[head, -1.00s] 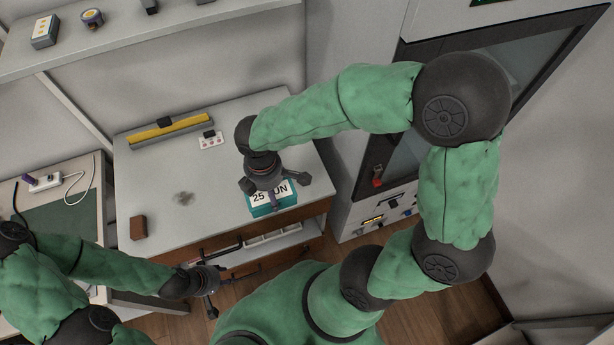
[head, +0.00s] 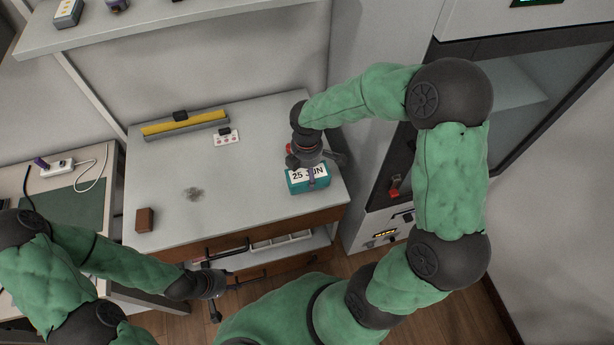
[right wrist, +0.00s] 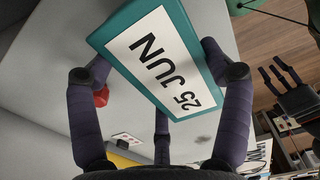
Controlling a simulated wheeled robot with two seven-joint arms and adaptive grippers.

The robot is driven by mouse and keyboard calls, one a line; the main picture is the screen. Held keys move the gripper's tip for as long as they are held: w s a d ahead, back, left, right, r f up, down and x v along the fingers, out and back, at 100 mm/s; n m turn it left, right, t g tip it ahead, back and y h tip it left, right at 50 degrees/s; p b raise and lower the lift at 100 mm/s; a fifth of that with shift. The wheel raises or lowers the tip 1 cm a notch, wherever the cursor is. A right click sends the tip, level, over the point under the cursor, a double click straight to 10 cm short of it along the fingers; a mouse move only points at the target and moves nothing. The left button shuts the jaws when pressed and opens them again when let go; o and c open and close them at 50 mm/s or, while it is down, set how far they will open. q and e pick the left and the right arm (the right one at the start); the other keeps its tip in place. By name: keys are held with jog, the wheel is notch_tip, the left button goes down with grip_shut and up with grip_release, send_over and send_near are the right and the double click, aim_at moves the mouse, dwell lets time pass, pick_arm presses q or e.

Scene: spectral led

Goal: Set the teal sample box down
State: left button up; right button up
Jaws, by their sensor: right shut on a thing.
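The teal sample box (head: 296,184), with a white label reading "25 JUN", is over the right front part of the grey-topped table (head: 240,175). My right gripper (head: 316,170) is above it, shut on it. In the right wrist view the box (right wrist: 118,38) sits between the dark fingers, its label facing the camera. I cannot tell whether its underside touches the tabletop. My left gripper (head: 217,285) is low in front of the table's drawers, its fingers spread and apparently empty.
A brown block (head: 145,219) stands at the table's left front. A yellow-and-grey bar (head: 185,124) and a small white button panel (head: 226,137) lie towards the back. A small red object (right wrist: 101,96) is near the box. The table's middle is clear except for a dark smudge (head: 193,194).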

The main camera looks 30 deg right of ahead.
aim_at(307, 177)
jog(key=shift+d+f+b, duration=0.1)
jog(key=shift+f+b, duration=0.55)
jog(key=shift+f, duration=0.95)
jog(key=shift+f, duration=0.15)
jog(key=o, duration=1.3)
notch_tip(307, 177, up, 12)
jog(key=p, duration=0.4)
